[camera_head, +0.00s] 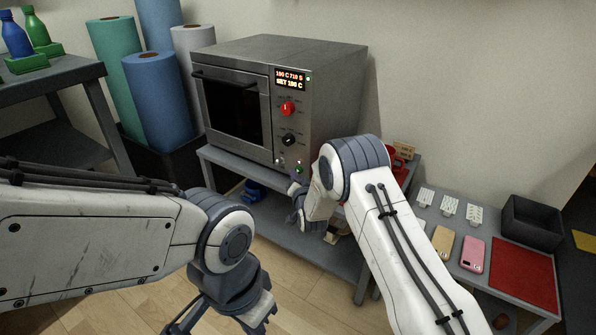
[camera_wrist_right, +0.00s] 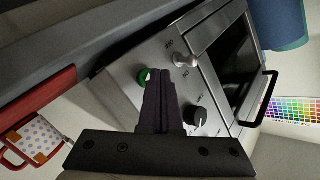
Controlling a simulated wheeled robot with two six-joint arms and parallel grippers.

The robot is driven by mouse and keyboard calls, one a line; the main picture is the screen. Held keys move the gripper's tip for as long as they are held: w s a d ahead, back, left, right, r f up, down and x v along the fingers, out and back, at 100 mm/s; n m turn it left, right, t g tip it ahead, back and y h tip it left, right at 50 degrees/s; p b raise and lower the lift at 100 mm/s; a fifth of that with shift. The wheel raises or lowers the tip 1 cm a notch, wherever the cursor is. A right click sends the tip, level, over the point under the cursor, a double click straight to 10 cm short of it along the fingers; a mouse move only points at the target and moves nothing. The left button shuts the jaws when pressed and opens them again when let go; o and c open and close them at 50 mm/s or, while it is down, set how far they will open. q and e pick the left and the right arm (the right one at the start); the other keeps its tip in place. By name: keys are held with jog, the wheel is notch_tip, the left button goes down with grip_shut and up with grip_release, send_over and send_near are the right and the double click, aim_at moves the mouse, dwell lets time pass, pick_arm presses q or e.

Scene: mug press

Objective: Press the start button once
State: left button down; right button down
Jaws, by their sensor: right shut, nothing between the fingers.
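The oven-like press (camera_head: 325,85) stands on a grey table, with a lit display, a red knob (camera_head: 288,108) and a black knob (camera_head: 289,139) on its front panel. The green start button (camera_head: 299,168) is low on that panel. In the right wrist view the button (camera_wrist_right: 144,77) shows just beside my shut, empty right fingertips (camera_wrist_right: 161,73), which partly cover it; I cannot tell whether they touch. In the head view my right gripper (camera_head: 297,197) is just below the button. My left gripper (camera_head: 226,315) is open and empty at the bottom, away from the press.
A small metal toggle (camera_wrist_right: 185,61) and the black knob are close to the right fingers. A red mug (camera_wrist_right: 35,147) with a patterned patch is nearby. A side table at right holds phone cases, a dark bin (camera_head: 531,222) and a red mat (camera_head: 515,272). Fabric rolls stand left.

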jog(key=shift+s+a, duration=0.2)
jog(key=shift+s, duration=0.1)
jog(key=shift+s+a+p, duration=0.3)
jog(key=shift+s+a, duration=0.45)
jog(key=shift+s, duration=0.25)
jog(key=shift+s+a+p, duration=0.25)
jog(key=shift+s+a, duration=0.45)
jog(key=shift+s, duration=0.3)
jog(key=s+a+r+n+g, duration=0.2)
jog(key=s+r+g, duration=0.1)
jog(key=s, duration=0.4)
jog(key=s+a+r+n+g+y, duration=0.1)
jog(key=s+a+r+n+g, duration=0.15)
jog(key=s, duration=0.35)
jog(key=s+a+r+n+g, duration=0.2)
jog(key=s+r+n+g, duration=0.15)
jog(key=s, duration=0.35)
jog(key=s+d+r+n+g+h, duration=0.15)
jog(key=s+d+n+g, duration=0.35)
jog(key=s, duration=0.9)
jog(key=s+d+r+g+h, duration=0.15)
jog(key=s+d, duration=0.55)
jog(key=s, duration=0.7)
notch_tip(320, 180, up, 39)
jog(key=p, duration=3.8)
jog(key=shift+w+a+g+p, duration=0.2)
jog(key=shift+w+g+p, duration=0.15)
jog(key=shift+w, duration=0.05)
